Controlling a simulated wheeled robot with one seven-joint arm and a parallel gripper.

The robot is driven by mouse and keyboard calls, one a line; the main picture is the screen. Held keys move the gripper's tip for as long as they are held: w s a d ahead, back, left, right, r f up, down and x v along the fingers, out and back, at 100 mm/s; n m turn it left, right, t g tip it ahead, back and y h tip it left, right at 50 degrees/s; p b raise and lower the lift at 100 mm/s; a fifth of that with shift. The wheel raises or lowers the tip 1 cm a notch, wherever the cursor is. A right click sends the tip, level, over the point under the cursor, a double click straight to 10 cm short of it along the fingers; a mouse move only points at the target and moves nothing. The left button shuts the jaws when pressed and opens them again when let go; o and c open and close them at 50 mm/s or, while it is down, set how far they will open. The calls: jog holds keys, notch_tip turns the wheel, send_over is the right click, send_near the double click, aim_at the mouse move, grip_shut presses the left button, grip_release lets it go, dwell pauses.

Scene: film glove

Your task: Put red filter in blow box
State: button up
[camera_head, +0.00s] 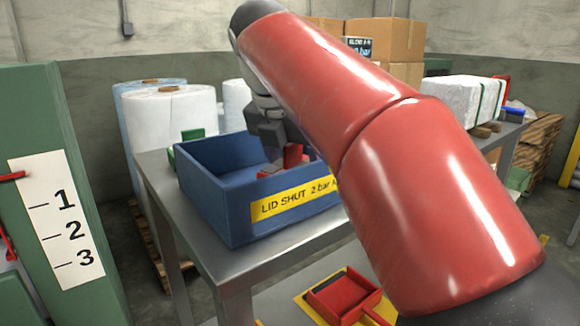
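The blue box (222,197) stands open at the top on a metal table, with a yellow label reading "LID SHUT 2 bar" on its front. I take it as the blow box. A red piece (293,156), which looks like the red filter, shows inside the box, partly hidden by my gripper. My gripper (273,162) reaches down over the box, its fingertips at the red piece. I cannot tell whether the fingers grip it or only touch it. My red arm covers the box's right side.
The metal table (270,240) has bare room in front of the box. A red tray-like part (338,295) lies on a yellow surface low in front. A green cabinet (95,130) marked 1, 2, 3 stands at left. White rolls (170,115) and cardboard boxes (385,38) stand behind.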

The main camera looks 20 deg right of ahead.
jog(key=shift+f, duration=0.45)
jog(key=shift+f, duration=0.1)
jog(key=o, duration=0.7)
jog(key=shift+o, duration=0.2)
jog(key=shift+p+v, duration=0.55)
jog(key=shift+v, duration=3.3)
